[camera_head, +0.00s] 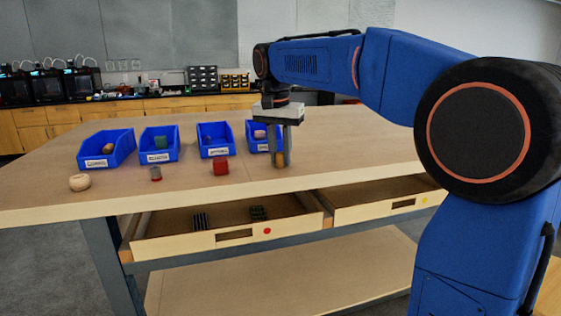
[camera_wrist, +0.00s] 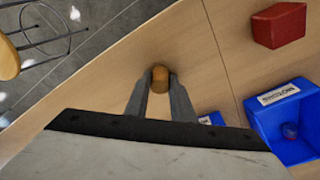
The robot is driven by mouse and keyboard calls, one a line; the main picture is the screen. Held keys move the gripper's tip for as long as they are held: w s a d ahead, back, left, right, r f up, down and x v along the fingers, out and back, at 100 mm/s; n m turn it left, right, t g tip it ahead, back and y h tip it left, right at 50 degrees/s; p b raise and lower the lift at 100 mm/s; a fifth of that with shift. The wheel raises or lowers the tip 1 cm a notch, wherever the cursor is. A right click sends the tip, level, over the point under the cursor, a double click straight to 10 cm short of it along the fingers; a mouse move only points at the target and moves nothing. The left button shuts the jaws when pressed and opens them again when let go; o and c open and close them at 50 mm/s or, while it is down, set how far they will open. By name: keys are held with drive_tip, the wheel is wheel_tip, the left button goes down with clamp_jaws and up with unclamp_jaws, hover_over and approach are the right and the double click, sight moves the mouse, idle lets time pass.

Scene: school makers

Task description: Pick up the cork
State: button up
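The cork is a small brown upright cylinder (camera_head: 279,160) near the front edge of the wooden table. It also shows in the wrist view (camera_wrist: 160,74), directly between the fingertips. My gripper (camera_head: 283,158) points straight down over the table, with its grey fingers around the cork. In the wrist view my gripper (camera_wrist: 160,82) has one finger on each side of the cork, very close to it. I cannot tell whether the fingers press on it. The fingers hide part of the cork in the head view.
A red cube (camera_head: 221,167), a small grey-red piece (camera_head: 156,174) and a round wooden piece (camera_head: 80,182) stand left on the table (camera_head: 350,145). Blue bins (camera_head: 159,157) stand behind, one (camera_head: 252,142) close behind my gripper. Two open drawers (camera_head: 190,242) (camera_head: 380,212) jut out below.

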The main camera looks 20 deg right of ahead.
clamp_jaws()
